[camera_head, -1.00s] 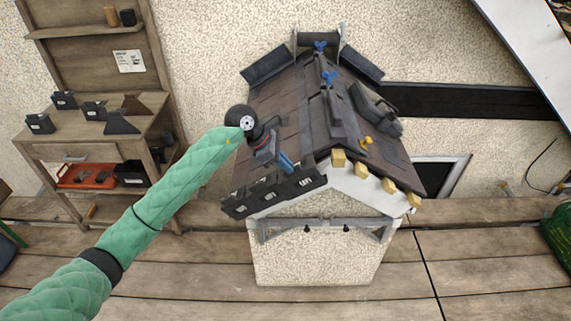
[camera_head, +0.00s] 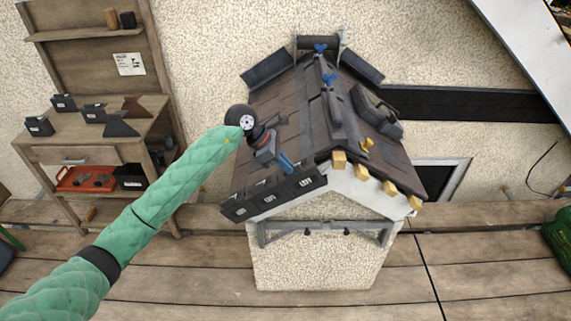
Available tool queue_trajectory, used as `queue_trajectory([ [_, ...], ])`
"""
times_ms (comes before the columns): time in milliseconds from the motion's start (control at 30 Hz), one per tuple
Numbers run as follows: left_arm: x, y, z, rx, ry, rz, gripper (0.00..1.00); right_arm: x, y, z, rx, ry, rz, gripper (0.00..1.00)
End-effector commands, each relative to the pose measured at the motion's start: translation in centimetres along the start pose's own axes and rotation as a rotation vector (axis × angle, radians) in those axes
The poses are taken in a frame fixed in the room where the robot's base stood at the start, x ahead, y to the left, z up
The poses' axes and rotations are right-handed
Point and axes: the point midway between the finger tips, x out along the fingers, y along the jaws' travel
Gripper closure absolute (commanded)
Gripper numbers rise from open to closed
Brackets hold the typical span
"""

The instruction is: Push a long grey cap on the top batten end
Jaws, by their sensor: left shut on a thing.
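A model roof (camera_head: 275,125) with dark brown tiles stands in the middle. Dark grey caps with small white labels run along its left sloping edge: a low one (camera_head: 236,211), a middle one (camera_head: 270,198) and the topmost one (camera_head: 307,182) near the peak. Bare yellow batten ends show on the right edge, the top one (camera_head: 339,160) beside the peak. My right gripper is not in view.
A wooden workbench (camera_head: 150,130) at left carries several dark grey pieces; an orange tray (camera_head: 85,180) sits on its lower shelf.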

Motion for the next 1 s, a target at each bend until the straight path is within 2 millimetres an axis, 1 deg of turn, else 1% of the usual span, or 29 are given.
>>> queue_trajectory([
  [800,-0.01,0.22,0.01,0.0,0.0,0.0,1.0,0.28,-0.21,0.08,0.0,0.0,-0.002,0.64],
  [833,-0.01,0.22,0.01,0.0,0.0,0.0,0.84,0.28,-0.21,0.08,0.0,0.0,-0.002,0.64],
  [900,-0.01,0.22,0.01,0.0,0.0,0.0,0.71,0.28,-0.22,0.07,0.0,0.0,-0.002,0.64],
  [933,-0.01,0.22,0.01,0.0,0.0,0.0,0.65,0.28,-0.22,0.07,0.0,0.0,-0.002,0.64],
  [1000,-0.01,0.22,0.01,0.0,0.0,0.0,0.63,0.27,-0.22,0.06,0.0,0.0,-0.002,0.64],
])
